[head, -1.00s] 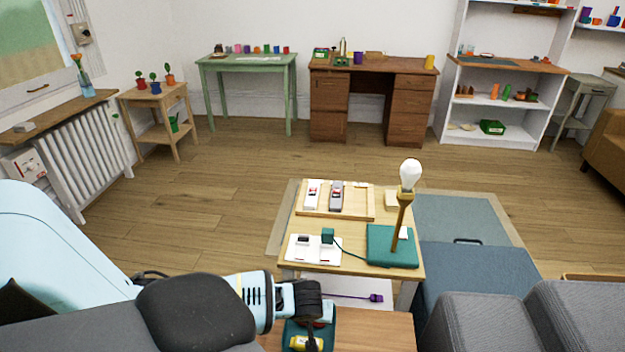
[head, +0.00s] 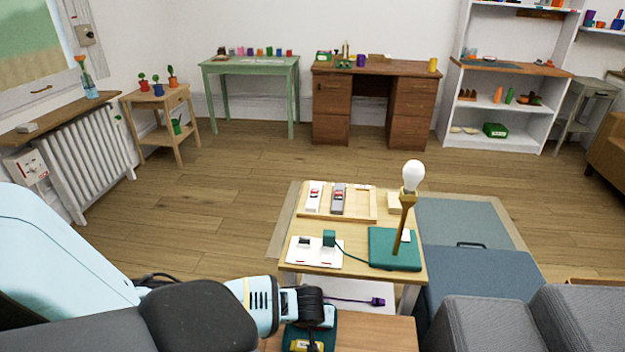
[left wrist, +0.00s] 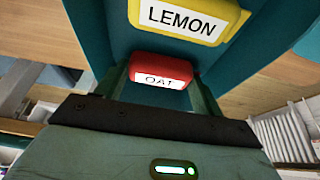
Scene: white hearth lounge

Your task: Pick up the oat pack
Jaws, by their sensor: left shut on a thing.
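The oat pack (left wrist: 160,71) is red with a white OAT label and shows in the left wrist view between my two fingers. My left gripper (left wrist: 158,88) is shut on it. The yellow lemon pack (left wrist: 190,18) lies just beyond it; part of it also shows in the head view (head: 306,346). Both packs show against a teal tray (left wrist: 95,25). I cannot tell whether the oat pack touches the tray. In the head view my left gripper (head: 315,338) hangs over the tray (head: 328,338) and hides the oat pack. My right gripper is not in view.
The tray is on a low wooden surface (head: 375,332). Behind it stands a small table (head: 290,262) with a bulb lamp (head: 405,210), a white socket panel (head: 315,252) and a wooden tray (head: 364,206). Grey cushions (head: 490,325) are at right. Open floor lies beyond.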

